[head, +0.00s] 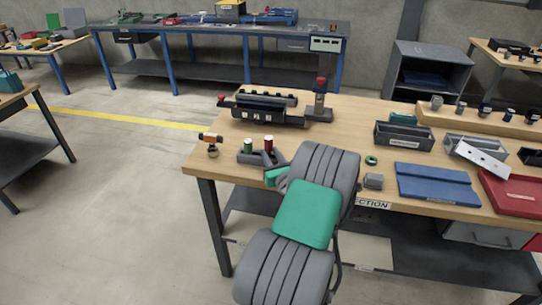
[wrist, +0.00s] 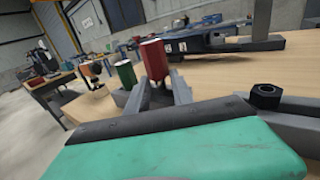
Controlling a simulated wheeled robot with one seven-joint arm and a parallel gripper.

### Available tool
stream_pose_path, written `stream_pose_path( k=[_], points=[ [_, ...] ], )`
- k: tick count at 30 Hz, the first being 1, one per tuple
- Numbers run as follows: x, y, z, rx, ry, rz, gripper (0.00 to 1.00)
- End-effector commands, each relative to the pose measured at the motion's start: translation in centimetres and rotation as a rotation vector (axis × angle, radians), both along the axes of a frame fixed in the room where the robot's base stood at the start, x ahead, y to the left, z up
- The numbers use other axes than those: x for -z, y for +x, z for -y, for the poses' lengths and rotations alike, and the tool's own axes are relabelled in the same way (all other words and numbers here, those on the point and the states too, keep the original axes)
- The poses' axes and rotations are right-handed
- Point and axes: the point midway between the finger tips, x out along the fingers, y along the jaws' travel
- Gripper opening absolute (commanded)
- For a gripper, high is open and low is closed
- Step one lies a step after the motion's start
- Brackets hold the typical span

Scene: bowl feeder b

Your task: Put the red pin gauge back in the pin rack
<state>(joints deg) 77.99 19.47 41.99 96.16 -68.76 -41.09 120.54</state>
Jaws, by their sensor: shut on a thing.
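The red pin gauge (head: 269,143) stands upright between the fingertips of my gripper (wrist: 158,84), which is shut on it. The wrist view shows the red gauge's upper part (wrist: 154,57); its lower end is hidden by the fingers. A green pin gauge (head: 248,146) stands upright just to its left and also shows in the wrist view (wrist: 126,75). The small grey block under the green gauge, seemingly the pin rack (head: 243,157), is partly hidden by my gripper. I cannot tell whether the red gauge's lower end touches the rack.
A dark fixture (head: 262,108) and a post with a red knob (head: 320,100) stand behind. An orange-and-black tool (head: 210,140) stands at the left edge. A green ring (head: 371,160), a grey block (head: 373,181) and a blue tray (head: 437,184) lie to the right.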

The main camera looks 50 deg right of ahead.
Motion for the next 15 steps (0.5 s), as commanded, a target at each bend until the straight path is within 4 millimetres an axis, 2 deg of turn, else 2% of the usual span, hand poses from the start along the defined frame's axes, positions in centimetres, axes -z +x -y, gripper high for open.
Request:
stream_pose_path(
  k=[12, 13, 15],
  points=[
    [0.70, -0.02, 0.06, 0.000, -0.004, 0.001, 0.00],
    [0.57, -0.03, 0.05, 0.000, -0.004, 0.001, 0.31],
    [0.54, -0.03, 0.05, 0.000, -0.004, 0.001, 0.36]
  ],
)
